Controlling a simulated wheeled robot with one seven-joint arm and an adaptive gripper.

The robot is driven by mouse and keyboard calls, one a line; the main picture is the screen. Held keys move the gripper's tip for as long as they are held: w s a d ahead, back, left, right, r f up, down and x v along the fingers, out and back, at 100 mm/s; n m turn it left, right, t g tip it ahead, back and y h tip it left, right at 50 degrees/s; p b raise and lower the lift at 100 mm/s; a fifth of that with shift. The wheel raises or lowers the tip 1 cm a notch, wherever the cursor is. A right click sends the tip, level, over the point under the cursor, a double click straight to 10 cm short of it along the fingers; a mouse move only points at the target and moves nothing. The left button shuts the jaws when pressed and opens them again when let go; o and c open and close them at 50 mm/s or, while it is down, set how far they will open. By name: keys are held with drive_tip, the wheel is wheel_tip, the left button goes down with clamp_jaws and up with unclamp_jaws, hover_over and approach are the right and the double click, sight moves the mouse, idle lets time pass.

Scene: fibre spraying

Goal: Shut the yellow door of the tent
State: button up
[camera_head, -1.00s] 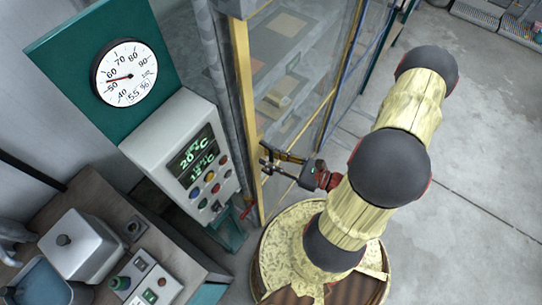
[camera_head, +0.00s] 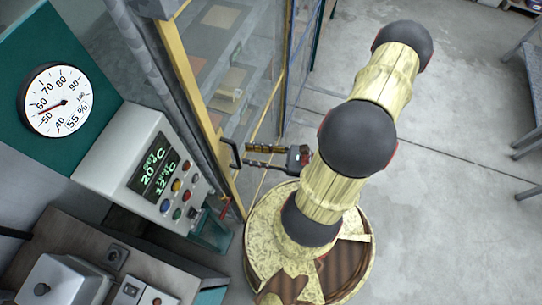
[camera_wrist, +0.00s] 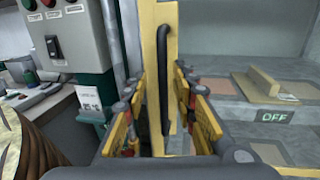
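The tent door has a yellow frame (camera_head: 190,85) and clear panels. It stands beside a grey post, and I cannot tell whether it is fully shut. A black bar handle (camera_head: 233,152) is on the yellow edge. In the wrist view, the upright black handle (camera_wrist: 163,75) is near the middle, on the yellow door edge (camera_wrist: 172,20). My gripper (camera_head: 247,156) points left at the handle, close to it. In the wrist view my gripper (camera_wrist: 157,105) is open, with one finger on each side of the handle. I see no clear contact.
A control box (camera_head: 145,165) with buttons and a round gauge (camera_head: 57,100) are left of the door. A bench with a metal box (camera_head: 55,280) stands at lower left. Shelves (camera_wrist: 265,95) show to the right in the wrist view. Clear floor (camera_head: 450,120) lies to the right.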

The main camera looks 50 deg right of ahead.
drive_tip(key=v, duration=0.6)
idle(0.7)
drive_tip(key=w+a+r+n+g+h+b, duration=0.2)
drive_tip(key=a+r+n+g+h+b, duration=0.2)
drive_tip(key=r+n, duration=0.4)
drive_tip(key=w+a+r+n+g+h+b, duration=0.2)
drive_tip(key=a+r+n+g+h+b, duration=0.3)
drive_tip(key=n, duration=1.6)
wheel_tip(320, 180, up, 4)
drive_tip(key=a+h+b, duration=0.1)
drive_tip(key=a+b, duration=0.1)
drive_tip(key=shift+w+b, duration=0.3)
drive_tip(key=shift+w, duration=0.1)
drive_tip(key=shift+a, duration=0.1)
drive_tip(key=shift+c, duration=0.7)
